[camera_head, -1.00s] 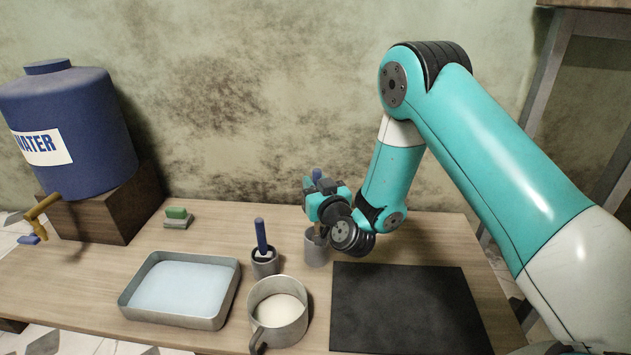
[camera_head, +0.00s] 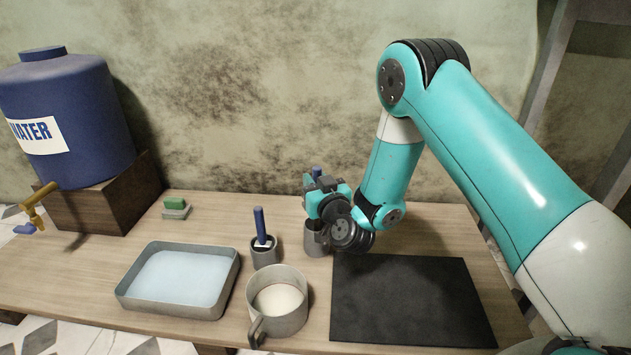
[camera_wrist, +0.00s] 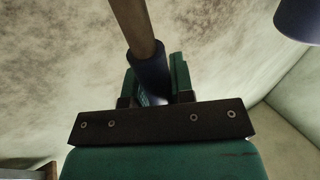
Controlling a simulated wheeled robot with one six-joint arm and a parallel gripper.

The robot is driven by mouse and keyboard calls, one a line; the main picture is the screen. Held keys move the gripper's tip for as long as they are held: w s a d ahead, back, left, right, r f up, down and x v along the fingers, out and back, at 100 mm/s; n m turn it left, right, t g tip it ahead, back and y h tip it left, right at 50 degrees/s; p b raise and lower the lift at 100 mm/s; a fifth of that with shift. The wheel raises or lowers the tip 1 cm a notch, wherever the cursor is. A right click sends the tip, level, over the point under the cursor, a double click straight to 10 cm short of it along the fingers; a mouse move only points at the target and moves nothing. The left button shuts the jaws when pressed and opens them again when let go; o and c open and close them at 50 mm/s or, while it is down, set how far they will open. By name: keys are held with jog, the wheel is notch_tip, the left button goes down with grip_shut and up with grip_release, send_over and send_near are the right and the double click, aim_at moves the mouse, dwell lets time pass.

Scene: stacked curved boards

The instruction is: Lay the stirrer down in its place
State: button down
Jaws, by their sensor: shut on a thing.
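My gripper (camera_head: 322,190) is shut on the stirrer. The stirrer's dark blue handle (camera_wrist: 149,72) sits between the teal fingers in the wrist view, with its brownish shaft (camera_wrist: 131,22) running out beyond. In the head view a bit of blue handle (camera_head: 317,172) shows above the fingers. A grey cup (camera_head: 314,244) stands just below and behind my gripper, partly covered by my wrist. Whether the stirrer's lower end is inside this cup is hidden.
A second cup (camera_head: 264,256) holds a blue-handled tool (camera_head: 260,226). A mug of white liquid (camera_head: 255,308), a metal tray (camera_head: 232,279), a dark mat (camera_head: 405,300), a green sponge (camera_head: 175,204) and a water tank (camera_head: 70,120) stand around. The table's back right is clear.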

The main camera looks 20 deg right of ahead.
jog(key=shift+f+b, duration=0.35)
jog(key=shift+f, duration=0.1)
jog(key=c, duration=0.9)
grip_release()
